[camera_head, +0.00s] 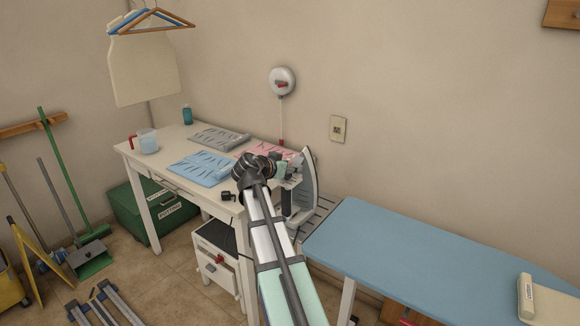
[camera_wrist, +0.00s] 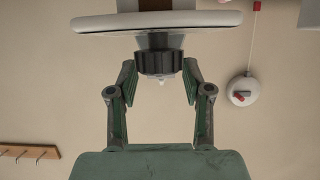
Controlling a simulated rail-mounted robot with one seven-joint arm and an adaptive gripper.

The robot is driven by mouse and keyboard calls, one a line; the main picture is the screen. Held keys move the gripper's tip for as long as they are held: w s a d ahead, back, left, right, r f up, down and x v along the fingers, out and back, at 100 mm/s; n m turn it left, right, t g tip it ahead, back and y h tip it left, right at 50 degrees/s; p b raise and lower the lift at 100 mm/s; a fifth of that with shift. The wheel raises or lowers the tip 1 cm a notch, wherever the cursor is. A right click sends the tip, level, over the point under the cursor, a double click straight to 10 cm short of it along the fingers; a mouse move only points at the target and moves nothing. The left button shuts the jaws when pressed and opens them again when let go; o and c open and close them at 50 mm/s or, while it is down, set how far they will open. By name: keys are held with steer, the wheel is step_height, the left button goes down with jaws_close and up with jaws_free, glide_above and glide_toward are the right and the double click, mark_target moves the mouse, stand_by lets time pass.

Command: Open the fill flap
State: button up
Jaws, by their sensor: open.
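The iron (camera_head: 307,192) stands upright at the left end of the ironing board, its pale soleplate facing right. My gripper (camera_head: 288,172) is beside its upper left part and partly covers it. In the upside-down wrist view, a pale, wide part (camera_wrist: 200,19) that looks like the iron's lies across the top. A dark ribbed round part (camera_wrist: 157,62) with a small pale tip sits below it. My gripper (camera_wrist: 160,85) is open, its fingers on either side of this part with gaps visible. I cannot make out the fill flap in either view.
The blue ironing board (camera_head: 430,245) extends right. The white table (camera_head: 170,165) at left holds folded blue cloth (camera_head: 203,168), grey cloth (camera_head: 220,138), pink cloth (camera_head: 270,150) and a clear jug (camera_head: 148,141). A round wall device (camera_head: 282,81) hangs behind. Bare wall surrounds the gripper.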

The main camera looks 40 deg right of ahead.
jaws_close()
